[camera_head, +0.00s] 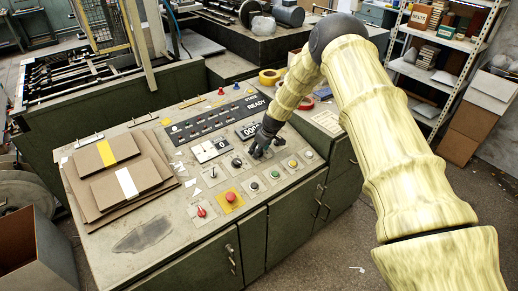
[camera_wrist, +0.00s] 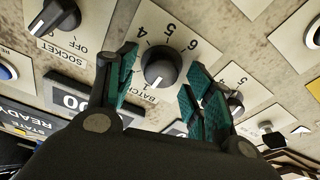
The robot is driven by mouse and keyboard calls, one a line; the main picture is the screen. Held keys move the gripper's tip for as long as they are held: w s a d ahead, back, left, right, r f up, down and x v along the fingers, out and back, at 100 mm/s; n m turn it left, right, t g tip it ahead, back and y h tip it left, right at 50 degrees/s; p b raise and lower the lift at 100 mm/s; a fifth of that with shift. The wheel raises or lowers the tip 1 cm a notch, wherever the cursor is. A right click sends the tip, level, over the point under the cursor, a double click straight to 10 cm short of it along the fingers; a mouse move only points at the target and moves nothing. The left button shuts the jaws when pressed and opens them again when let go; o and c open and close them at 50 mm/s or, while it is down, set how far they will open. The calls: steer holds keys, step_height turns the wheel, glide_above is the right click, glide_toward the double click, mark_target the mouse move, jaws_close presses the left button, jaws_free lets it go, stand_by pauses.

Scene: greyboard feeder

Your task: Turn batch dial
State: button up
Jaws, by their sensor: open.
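The batch dial (camera_wrist: 160,66) is a round black knob on a pale plate with numbers around it and a BATCH label. In the wrist view the white mark on its knob points down toward the 1. My gripper (camera_wrist: 163,75) is open, with teal-padded fingers on either side of the dial. I cannot tell whether either finger touches the knob. In the head view my gripper (camera_head: 262,146) is low over the console's right part and hides the dial.
The socket knob (camera_wrist: 56,17) and another numbered dial (camera_wrist: 235,101) sit on either side. On the console (camera_head: 145,237) are a red emergency button (camera_head: 231,197), a red switch (camera_head: 201,211), several push buttons, and stacked cardboard (camera_head: 160,168) at left. Tape rolls (camera_head: 269,76) lie behind.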

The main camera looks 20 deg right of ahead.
steer(key=c, duration=1)
steer(key=shift+b, duration=0.3)
steer(key=m+b, duration=0.2)
steer(key=m, duration=0.1)
steer(key=shift+f, duration=0.15)
steer(key=m+h+b, duration=0.1)
steer(key=m+b, duration=0.1)
steer(key=m, duration=0.2)
steer(key=shift+m, duration=0.4)
steer(key=m+b, duration=0.1)
steer(key=m, duration=0.3)
steer(key=shift+h, duration=0.4)
steer(key=shift+r+m+b, duration=0.2)
steer(key=shift+m+b, duration=0.3)
steer(key=shift+m, duration=1.6)
